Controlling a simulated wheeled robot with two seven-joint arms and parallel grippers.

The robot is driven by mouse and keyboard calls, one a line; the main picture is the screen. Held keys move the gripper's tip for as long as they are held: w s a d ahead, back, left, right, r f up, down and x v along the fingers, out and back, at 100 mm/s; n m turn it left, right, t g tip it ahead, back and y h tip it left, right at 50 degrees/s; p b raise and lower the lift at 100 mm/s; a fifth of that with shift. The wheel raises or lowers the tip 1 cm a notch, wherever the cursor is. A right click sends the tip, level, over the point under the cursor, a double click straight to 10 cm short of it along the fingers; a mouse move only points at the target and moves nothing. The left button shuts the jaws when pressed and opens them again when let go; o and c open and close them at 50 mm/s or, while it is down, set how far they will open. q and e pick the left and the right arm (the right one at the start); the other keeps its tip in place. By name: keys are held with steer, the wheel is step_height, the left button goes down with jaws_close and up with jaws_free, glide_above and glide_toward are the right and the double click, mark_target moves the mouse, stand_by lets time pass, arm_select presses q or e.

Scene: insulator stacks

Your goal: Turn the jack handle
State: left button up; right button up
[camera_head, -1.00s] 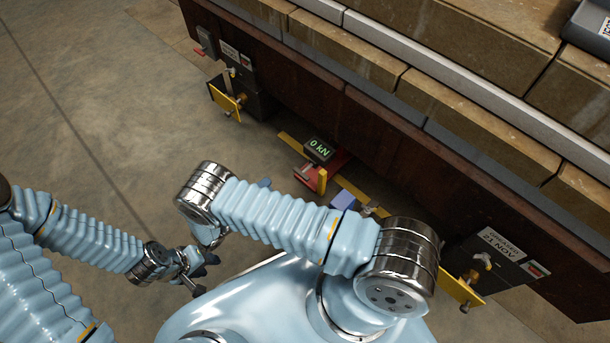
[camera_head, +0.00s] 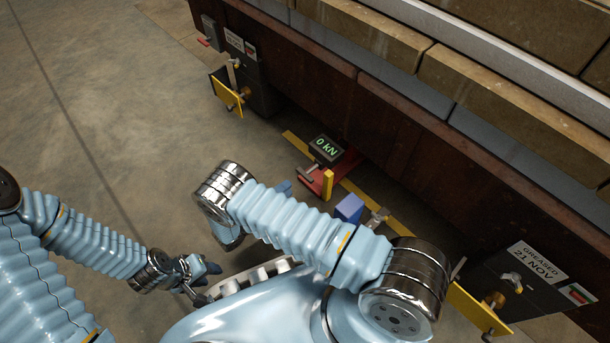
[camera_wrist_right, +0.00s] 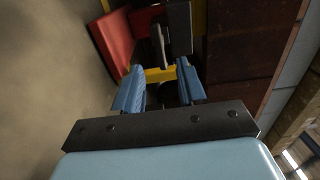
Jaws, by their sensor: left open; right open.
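The red jack (camera_head: 318,180) sits on the floor at the dark red-brown beam's lower edge in the head view, with a "0 kN" display (camera_head: 325,150) and a yellow post. A short grey bar, apparently its handle (camera_head: 307,173), sticks out beside the display. In the right wrist view the handle (camera_wrist_right: 159,45) shows beyond the fingers, between the red body and the dark display box. My right gripper (camera_wrist_right: 160,85) is open and empty, short of the handle; in the head view my arm mostly hides it. My left gripper (camera_head: 206,284) is open and empty at lower left, far from the jack.
A yellow floor strip (camera_head: 375,205) runs past the jack. Yellow-plated brackets stand at left (camera_head: 228,94) and lower right (camera_head: 478,309). The beam (camera_head: 400,140) blocks the far side. Floor at left is clear.

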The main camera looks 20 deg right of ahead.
mark_target(305, 174)
steer(key=x, duration=0.9)
steer(key=shift+c, duration=0.3)
jaws_close()
